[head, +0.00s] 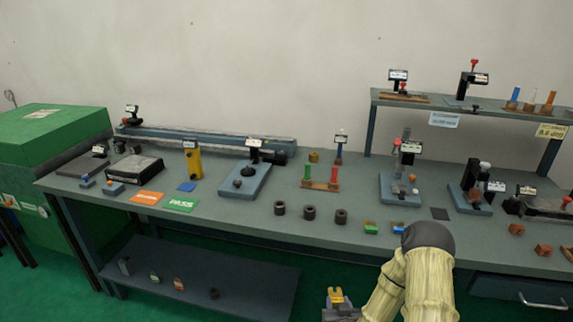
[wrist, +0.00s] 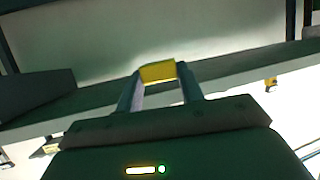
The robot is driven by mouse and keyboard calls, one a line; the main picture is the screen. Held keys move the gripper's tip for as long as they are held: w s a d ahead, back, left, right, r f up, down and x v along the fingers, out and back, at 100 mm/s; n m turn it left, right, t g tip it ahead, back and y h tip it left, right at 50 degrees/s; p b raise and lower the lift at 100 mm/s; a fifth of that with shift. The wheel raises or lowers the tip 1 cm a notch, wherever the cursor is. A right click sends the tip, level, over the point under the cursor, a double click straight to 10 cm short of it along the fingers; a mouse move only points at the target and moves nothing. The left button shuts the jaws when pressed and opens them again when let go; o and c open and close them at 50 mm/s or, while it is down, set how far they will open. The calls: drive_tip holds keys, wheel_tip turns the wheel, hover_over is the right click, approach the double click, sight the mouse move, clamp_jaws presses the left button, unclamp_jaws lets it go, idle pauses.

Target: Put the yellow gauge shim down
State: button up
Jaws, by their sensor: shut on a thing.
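My gripper (head: 337,302) is low at the bottom of the head view, in front of the workbench (head: 240,222) and below its top. It is shut on the yellow gauge shim (head: 336,293), a small yellow piece. In the wrist view the shim (wrist: 158,71) spans the space between the two fingertips of my gripper (wrist: 160,78). The shim appears clear of any surface. Its underside and exact thickness cannot be made out.
Dark rings (head: 309,213), an orange card (head: 146,198), a green PASS card (head: 181,205) and a blue pad (head: 186,187) lie on the bench. A lower shelf (head: 235,285) runs underneath. The bench's front-left edge is fairly clear.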

drive_tip(key=shift+d, duration=0.15)
drive_tip(key=shift+r+p, duration=0.75)
drive_tip(key=shift+r, duration=0.05)
wheel_tip(320, 180, up, 6)
drive_tip(key=p, duration=0.5)
drive_tip(key=shift+f+p, duration=0.2)
drive_tip(key=shift+p, duration=0.1)
drive_tip(key=shift+f, duration=0.1)
drive_tip(key=s+f, duration=0.4)
drive_tip(key=f, duration=0.1)
drive_tip(key=shift+s+f, duration=0.2)
